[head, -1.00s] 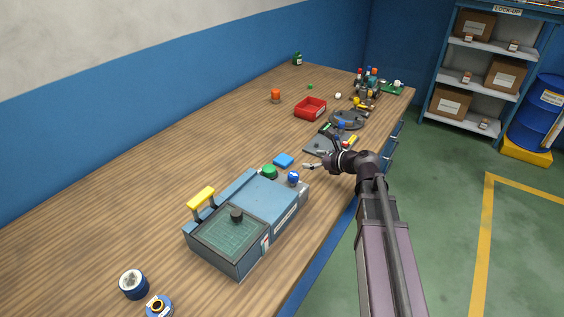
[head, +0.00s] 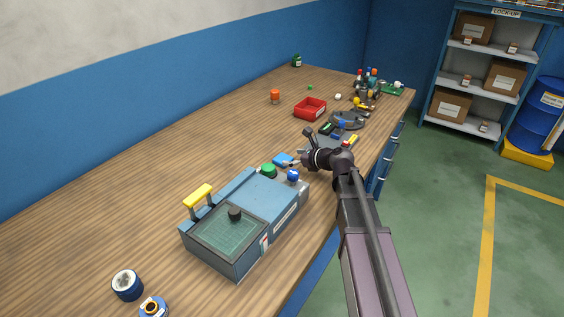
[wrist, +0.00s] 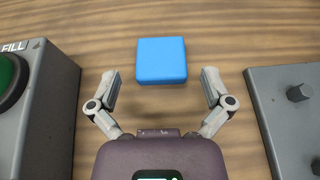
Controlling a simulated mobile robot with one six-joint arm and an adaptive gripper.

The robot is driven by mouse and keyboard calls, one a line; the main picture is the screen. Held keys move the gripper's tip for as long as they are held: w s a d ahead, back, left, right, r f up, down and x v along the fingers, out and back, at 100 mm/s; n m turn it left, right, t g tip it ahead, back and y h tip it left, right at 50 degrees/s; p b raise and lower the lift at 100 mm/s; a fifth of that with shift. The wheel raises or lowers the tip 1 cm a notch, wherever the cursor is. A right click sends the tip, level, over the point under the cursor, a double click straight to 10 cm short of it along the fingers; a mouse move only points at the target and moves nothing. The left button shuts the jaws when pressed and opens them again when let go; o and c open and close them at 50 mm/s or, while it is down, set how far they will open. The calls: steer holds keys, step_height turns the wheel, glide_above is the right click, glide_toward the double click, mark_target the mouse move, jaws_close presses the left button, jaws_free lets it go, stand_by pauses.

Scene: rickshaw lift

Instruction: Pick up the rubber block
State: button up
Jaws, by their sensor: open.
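The rubber block looks to be the flat blue square block (wrist: 161,60) on the wooden bench, ahead of my gripper in the wrist view. It also shows in the head view (head: 281,159), partly behind my gripper. My gripper (wrist: 161,87) is open and empty. Its two fingers stand to the left and right of the block's near end, apart from it, with the block centred between them. In the head view my gripper (head: 293,160) is just right of the block, above the bench.
A blue-grey machine (head: 262,205) with a green button (wrist: 8,78) is close on the left. A grey panel with knobs (wrist: 296,105) is close on the right. A red bin (head: 310,108) stands farther back. Bare wood (head: 190,150) lies to the left.

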mark_target(281, 157)
steer(key=shift+f, duration=0.1)
steer(key=b+x, duration=0.2)
steer(key=x, duration=0.2)
steer(key=shift+w+f, duration=0.1)
steer(key=shift+f, duration=0.15)
steer(key=shift+w+a+f, duration=0.1)
steer(key=shift+w+a, duration=0.15)
steer(key=shift+a, duration=0.15)
steer(key=c, duration=1)
